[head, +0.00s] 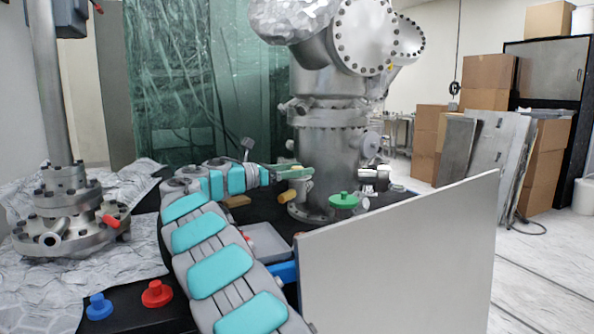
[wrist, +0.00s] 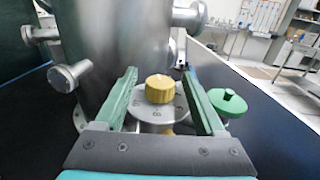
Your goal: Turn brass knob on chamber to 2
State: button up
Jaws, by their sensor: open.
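The brass knob (wrist: 160,88) sits upright on a round silver dial plate (wrist: 150,116) with dark markings, too small to read surely. In the wrist view, my gripper (wrist: 161,84) is open, with one green finger on each side of the knob and gaps between. The chamber also fills the upper left of the wrist view (wrist: 120,40).
A green knob (wrist: 228,102) stands right of my gripper; it also shows in the head view (head: 343,200). Blue (head: 99,306) and red (head: 157,293) knobs are at the front left. A grey panel (head: 400,260) stands at the front right. Steel ports stick out from the chamber.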

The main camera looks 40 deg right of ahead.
aim_at(297, 167)
jog(key=shift+r, duration=1.65)
jog(key=shift+s+r, duration=0.1)
jog(key=shift+r, duration=0.05)
jog(key=s+a+b, duration=0.1)
jog(key=s+a, duration=0.3)
jog(key=s, duration=0.2)
jog(key=s+a+r, duration=0.1)
jog(key=s+a, duration=0.3)
jog(key=s, duration=0.3)
jog(key=shift+s+a+r+b, duration=0.2)
jog(key=shift+s+b, duration=0.05)
jog(key=shift+b, duration=0.1)
jog(key=shift+w, duration=0.1)
